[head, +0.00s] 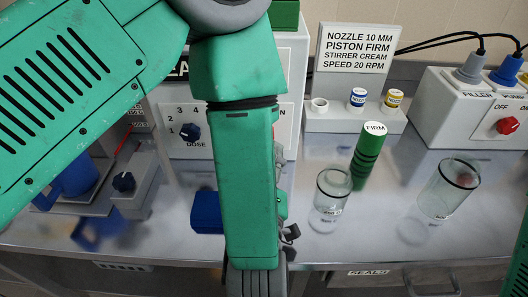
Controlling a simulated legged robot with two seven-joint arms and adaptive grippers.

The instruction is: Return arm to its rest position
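My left arm, green, comes in from the left, bends at the top and hangs down through the middle of the head view. Its dark grey gripper (262,280) is at the bottom edge, in front of the bench edge, and is partly hidden behind the forearm and cut off by the frame. I cannot see whether its fingers are open or shut. A small green piece of my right arm shows at the right edge; my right gripper is out of view.
On the metal bench (400,225) stand a clear glass cylinder (331,195), a tilted glass cylinder (448,190), a green FIRM piston (367,155), a nozzle stand with sign (356,50), a filler box (470,105), a dose box (185,125) and a blue jug (75,178). A blue block (206,212) sits beside my forearm.

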